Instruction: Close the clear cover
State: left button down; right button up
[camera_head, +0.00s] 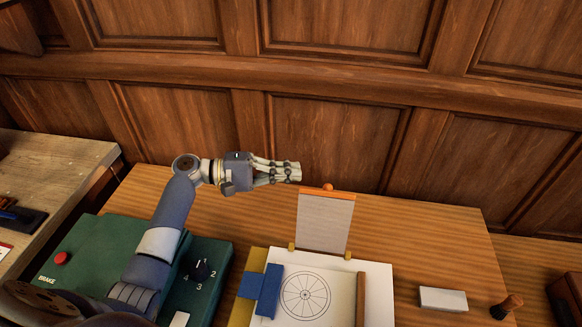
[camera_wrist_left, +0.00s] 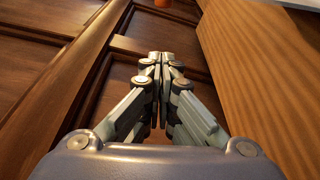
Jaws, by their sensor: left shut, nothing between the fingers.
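The clear cover (camera_head: 326,222) stands raised, nearly upright, at the back edge of a drafting board (camera_head: 377,295). Yellow hinge blocks sit at its lower corners. An orange knob (camera_head: 328,187) is on its top edge. My left gripper (camera_head: 297,172) is shut and empty, just above and left of the cover's top edge, pointing right. It seems apart from the knob, but I cannot tell the depth. My right gripper is not in view.
The board holds a sheet with a wheel drawing (camera_head: 305,294), a blue piece (camera_head: 266,290) and a wooden strip (camera_head: 361,299). A green control box (camera_head: 100,235) lies under my left arm. A white block (camera_head: 443,299) and a stamp (camera_head: 506,307) stand right. Wood panelling rises behind.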

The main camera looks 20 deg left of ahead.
pick_arm(q)
jog(key=d+p, duration=0.5)
jog(key=d, duration=0.2)
jog(key=shift+s+r, duration=0.2)
